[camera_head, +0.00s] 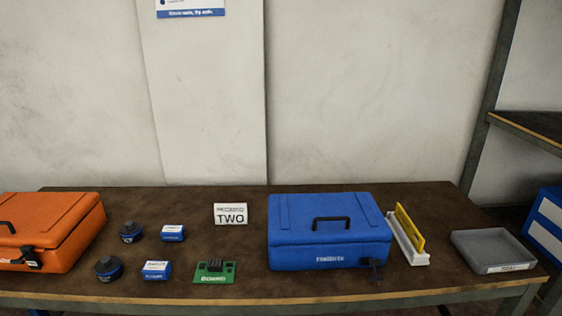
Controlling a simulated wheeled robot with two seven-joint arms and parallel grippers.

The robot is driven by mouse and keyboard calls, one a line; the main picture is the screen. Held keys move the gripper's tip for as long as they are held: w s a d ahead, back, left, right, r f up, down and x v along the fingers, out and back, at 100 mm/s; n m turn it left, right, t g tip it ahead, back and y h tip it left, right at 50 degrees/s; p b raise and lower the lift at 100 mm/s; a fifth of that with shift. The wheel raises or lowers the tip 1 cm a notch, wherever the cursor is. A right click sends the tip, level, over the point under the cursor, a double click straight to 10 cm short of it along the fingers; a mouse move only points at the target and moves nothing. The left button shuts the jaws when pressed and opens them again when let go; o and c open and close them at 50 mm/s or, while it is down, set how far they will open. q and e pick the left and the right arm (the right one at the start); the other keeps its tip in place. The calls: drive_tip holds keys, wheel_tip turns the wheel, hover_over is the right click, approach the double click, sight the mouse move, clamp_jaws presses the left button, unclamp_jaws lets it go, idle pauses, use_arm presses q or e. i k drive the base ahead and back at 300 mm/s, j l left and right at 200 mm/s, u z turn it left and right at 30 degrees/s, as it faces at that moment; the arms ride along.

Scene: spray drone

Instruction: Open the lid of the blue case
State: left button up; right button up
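The blue case (330,232) stands at the middle right of the brown table. Its lid is shut, with a black handle (331,223) on top and a black latch (375,268) at the front right corner. White lettering shows on its front. Neither of my grippers is in view, and nothing touches the case.
On the table (300,289) are an orange case (70,222) at left, small blue boxes (172,233), dark round pieces (109,268), a green board (214,272) and a white "TWO" sign (231,214). A white holder with a yellow plate (410,230) stands close right of the blue case, then a grey tray (462,238).

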sight(300, 220)
drive_tip(key=k+l+z, duration=0.3)
drive_tip(key=z, duration=0.15)
drive_tip(key=i+j+z, duration=0.4)
drive_tip(key=j, duration=0.15)
drive_tip(key=j+z, duration=0.2)
drive_tip(key=i+j, duration=0.05)
drive_tip(key=j, duration=0.05)
